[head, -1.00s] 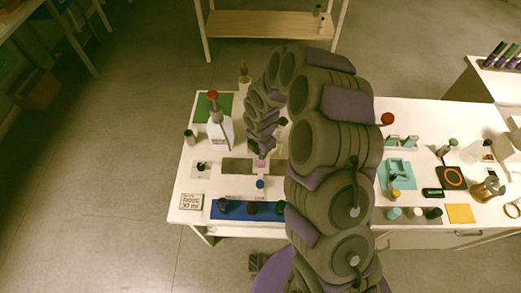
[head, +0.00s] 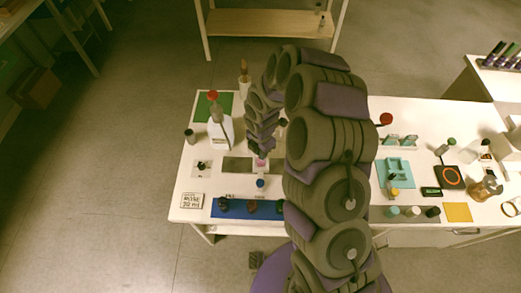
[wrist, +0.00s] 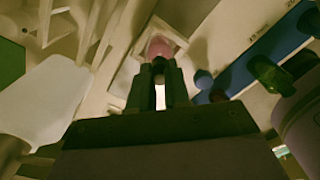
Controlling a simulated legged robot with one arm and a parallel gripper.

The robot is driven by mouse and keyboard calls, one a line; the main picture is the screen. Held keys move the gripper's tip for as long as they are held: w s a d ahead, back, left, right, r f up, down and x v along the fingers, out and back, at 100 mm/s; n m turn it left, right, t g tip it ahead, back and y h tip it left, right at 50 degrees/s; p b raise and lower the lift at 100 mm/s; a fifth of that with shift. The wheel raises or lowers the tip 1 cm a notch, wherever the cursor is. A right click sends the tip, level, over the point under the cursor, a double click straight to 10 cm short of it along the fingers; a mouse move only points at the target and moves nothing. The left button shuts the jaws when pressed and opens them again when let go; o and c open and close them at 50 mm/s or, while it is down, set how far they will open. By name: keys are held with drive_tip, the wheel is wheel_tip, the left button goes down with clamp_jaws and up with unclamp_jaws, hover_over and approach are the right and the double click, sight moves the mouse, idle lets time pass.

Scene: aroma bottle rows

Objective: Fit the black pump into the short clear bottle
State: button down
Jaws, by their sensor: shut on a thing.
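My gripper (head: 262,152) is low over the left part of the white table in the head view, at the end of my arm. In the wrist view my gripper (wrist: 159,68) has its fingertips together on a small dark thing, likely the black pump (wrist: 159,61), mostly hidden by the fingers. A pinkish, clear-looking thing (wrist: 160,46), likely the short clear bottle, is just beyond the fingertips. It also shows in the head view (head: 261,163), right below the gripper. I cannot tell whether the pump touches the bottle or is inside it.
A blue mat (head: 231,214) with several dark-topped bottles lies at the front edge. A small blue-topped item (head: 260,183) stands between it and the gripper. A teal tray (head: 397,172) is right of my arm.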

drive_tip(key=c, duration=1)
unclamp_jaws()
drive_tip(key=shift+o, duration=0.2)
drive_tip(key=o, duration=0.4)
drive_tip(key=shift+c, duration=0.2)
drive_tip(key=shift+r+p, duration=2.05)
drive_tip(key=shift+r, duration=1.45)
